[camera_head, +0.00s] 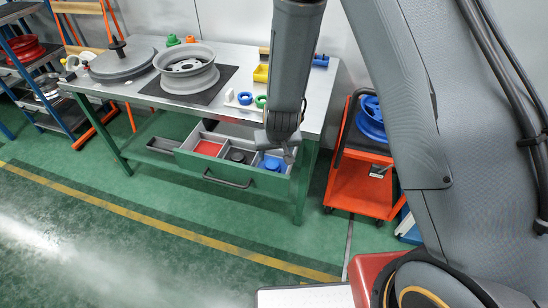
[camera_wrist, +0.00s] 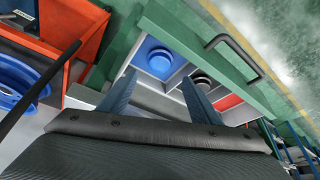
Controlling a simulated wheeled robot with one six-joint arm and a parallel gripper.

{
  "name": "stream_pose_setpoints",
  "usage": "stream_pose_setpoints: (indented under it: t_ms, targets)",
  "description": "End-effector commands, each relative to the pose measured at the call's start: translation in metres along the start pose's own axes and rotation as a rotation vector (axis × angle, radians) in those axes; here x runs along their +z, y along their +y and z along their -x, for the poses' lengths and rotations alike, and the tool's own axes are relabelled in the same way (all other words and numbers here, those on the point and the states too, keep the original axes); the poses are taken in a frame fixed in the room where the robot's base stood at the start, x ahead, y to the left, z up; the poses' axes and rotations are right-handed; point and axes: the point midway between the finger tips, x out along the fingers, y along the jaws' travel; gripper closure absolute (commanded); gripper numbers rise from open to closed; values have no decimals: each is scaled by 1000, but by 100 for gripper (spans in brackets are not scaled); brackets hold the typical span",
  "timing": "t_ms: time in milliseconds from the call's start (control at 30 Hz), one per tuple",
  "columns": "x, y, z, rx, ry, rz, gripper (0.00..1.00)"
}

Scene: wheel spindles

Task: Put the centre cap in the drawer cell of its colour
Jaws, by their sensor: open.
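The green drawer (camera_head: 218,172) is open at the front of the workbench, with side-by-side cells. The left cell has a red floor (camera_head: 207,147) and looks empty. The middle cell holds a black round cap (camera_head: 238,157). The right cell holds a blue round cap (camera_head: 271,163) on a blue floor. In the wrist view the blue cap (camera_wrist: 158,57) shows beyond and between my fingertips, the black cap (camera_wrist: 202,82) to the right. My gripper (camera_head: 287,152) is open and empty over the drawer's right end; its two fingers also show in the wrist view (camera_wrist: 160,75).
The workbench (camera_head: 231,59) carries a grey wheel (camera_head: 187,68) on a dark mat (camera_head: 221,83). A white holder (camera_head: 229,97) has a blue ring (camera_head: 245,98) and a green ring (camera_head: 260,102). An orange cart (camera_head: 354,190) with a blue wheel stands right. The floor in front is clear.

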Motion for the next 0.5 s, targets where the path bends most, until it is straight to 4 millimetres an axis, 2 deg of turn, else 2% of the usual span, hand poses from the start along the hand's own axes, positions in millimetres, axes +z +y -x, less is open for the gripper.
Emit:
stream_pose_setpoints:
  t_ms: [267,333,433,500]
  targets:
    - [0,1,10,-1,-1,0,42]
    - [-2,5,18,-6,-5,-6,42]
    - [-5,17,44,-16,-20,-20,42]
    - [-4,29,69,-25,-38,-32,42]
